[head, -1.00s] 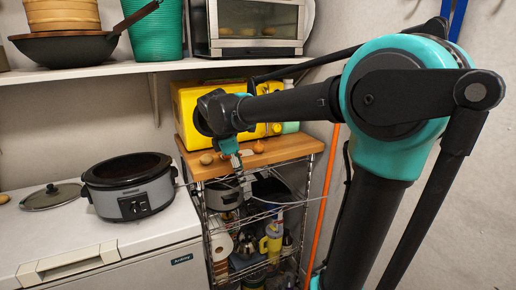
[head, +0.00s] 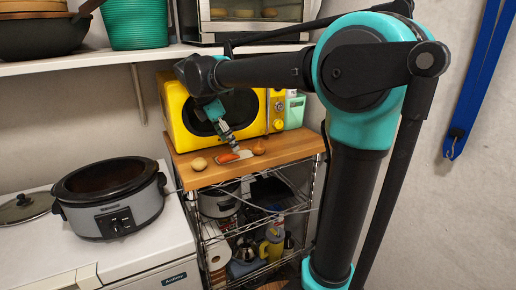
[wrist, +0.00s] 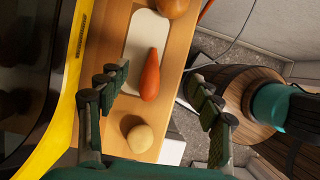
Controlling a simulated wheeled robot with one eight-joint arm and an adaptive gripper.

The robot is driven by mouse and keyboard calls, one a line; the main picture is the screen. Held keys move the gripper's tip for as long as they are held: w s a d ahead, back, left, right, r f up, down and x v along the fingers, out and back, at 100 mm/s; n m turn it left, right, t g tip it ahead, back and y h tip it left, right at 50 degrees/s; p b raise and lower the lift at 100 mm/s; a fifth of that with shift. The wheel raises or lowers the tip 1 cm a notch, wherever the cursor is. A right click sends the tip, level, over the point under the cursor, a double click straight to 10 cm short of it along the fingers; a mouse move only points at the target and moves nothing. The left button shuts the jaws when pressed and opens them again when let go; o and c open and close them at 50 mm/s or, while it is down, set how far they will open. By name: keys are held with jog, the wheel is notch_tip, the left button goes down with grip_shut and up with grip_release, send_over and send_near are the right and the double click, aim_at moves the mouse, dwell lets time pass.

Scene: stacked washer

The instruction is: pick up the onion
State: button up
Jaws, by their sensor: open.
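The onion (head: 258,147), round and orange-brown, sits on the wooden cart top near its right side. In the wrist view the onion (wrist: 173,7) is cut off by the top edge, beyond the far end of the white board. My gripper (head: 230,141) is above the cart top, left of the onion and close over the carrot in the head view. In the wrist view my gripper (wrist: 158,88) has its two fingers spread wide and nothing held between them. The orange carrot (wrist: 150,75) lies below, between the fingers in that view.
A pale potato (head: 199,163) sits at the left of the wooden top (head: 290,146). The carrot lies on a small white board (wrist: 145,32). A shelf overhangs above.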

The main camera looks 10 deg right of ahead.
send_near(257, 143)
jog(key=x, duration=0.5)
jog(key=shift+s+f, duration=0.15)
jog(key=shift+f, duration=0.05)
jog(key=x, duration=0.5)
jog(key=shift+c, duration=0.2)
jog(key=c, duration=1.2)
